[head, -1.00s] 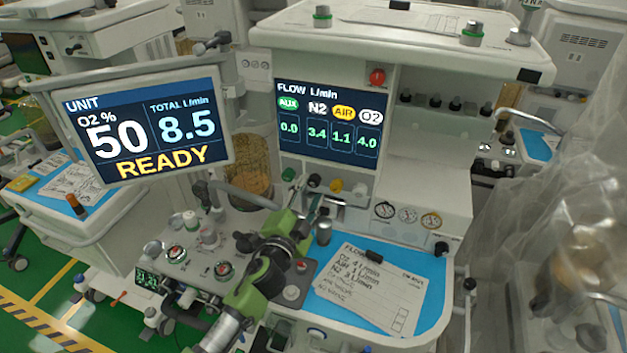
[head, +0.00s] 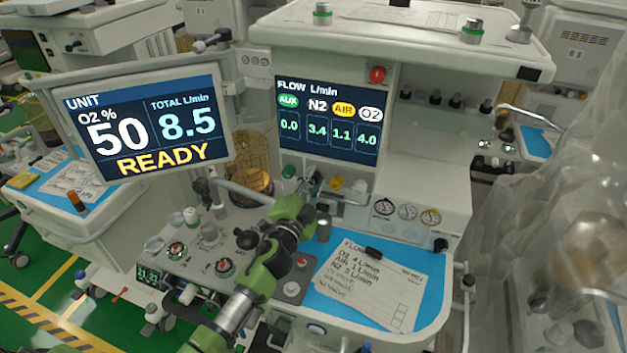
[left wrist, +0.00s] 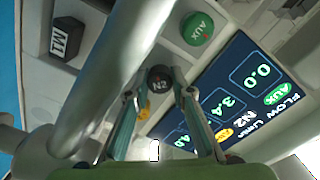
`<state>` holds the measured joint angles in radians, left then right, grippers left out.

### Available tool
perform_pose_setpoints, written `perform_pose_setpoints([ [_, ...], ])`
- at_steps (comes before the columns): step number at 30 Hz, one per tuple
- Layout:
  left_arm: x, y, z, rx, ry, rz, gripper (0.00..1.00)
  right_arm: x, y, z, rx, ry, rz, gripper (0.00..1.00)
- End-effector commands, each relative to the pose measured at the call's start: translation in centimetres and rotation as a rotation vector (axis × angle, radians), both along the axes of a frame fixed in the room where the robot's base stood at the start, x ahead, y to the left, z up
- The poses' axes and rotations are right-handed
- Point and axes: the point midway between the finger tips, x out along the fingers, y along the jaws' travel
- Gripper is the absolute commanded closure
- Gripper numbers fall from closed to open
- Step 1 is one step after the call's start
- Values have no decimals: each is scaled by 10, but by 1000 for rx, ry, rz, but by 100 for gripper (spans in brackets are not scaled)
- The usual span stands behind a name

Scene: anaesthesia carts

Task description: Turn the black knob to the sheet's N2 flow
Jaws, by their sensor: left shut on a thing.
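The black knob (left wrist: 160,80), marked N2, is on the panel underneath the flow screen in the left wrist view. My left gripper (left wrist: 158,92) has its two fingers around it and is shut on it. In the head view my left gripper (head: 312,188) reaches the knob row below the flow screen (head: 329,122), and mostly hides the black knob. The screen reads AUX 0.0, N2 3.4, AIR 1.1, O2 4.0. The flow sheet (head: 372,290) lies on the blue worktop; its handwriting appears to read O2 4, AIR 1, N2 3 L/min. My right gripper is not in view.
A green AUX knob (head: 288,171) is just left of the black one and a yellow knob (head: 337,182) just right. A grey rail passes close by the fingers in the left wrist view (left wrist: 125,50). The unit screen (head: 144,128) reads READY, 50 and 8.5.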

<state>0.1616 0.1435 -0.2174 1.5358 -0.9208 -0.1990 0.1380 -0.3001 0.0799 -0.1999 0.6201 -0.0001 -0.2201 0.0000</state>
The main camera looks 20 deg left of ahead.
Motion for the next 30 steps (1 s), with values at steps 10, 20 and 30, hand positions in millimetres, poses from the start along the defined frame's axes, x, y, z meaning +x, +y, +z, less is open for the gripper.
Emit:
perform_pose_setpoints([
  [10, 0, 0, -1, 253, -7, 0, 100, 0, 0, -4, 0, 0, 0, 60],
  [20, 0, 0, -1, 271, -8, 0, 100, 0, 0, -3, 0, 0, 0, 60],
  [30, 0, 0, -2, 267, -7, 0, 61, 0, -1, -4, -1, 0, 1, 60],
])
